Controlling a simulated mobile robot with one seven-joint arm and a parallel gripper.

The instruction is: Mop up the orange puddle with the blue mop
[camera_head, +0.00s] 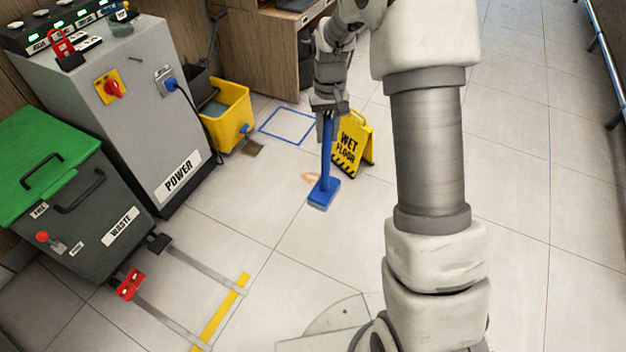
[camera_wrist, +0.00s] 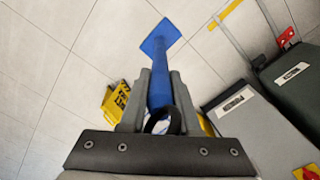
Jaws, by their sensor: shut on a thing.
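The blue mop (camera_head: 326,160) stands nearly upright, with its flat blue head low over the floor tiles. My gripper (camera_head: 327,108) is shut on the upper end of its handle. In the wrist view my gripper (camera_wrist: 160,100) holds the blue handle between its fingers, and the mop head (camera_wrist: 161,38) shows beyond them. The orange puddle (camera_head: 310,177) is a faint, small patch on the floor just left of and behind the mop head. The mop hides part of it. I cannot tell whether the head touches the floor.
A yellow wet floor sign (camera_head: 353,145) stands close behind the mop. A yellow bucket (camera_head: 228,115) stands left of a blue floor square (camera_head: 287,125). The grey power cabinet (camera_head: 120,120) and green-lidded waste bin (camera_head: 85,215) are at left. Floor in front of the mop is clear.

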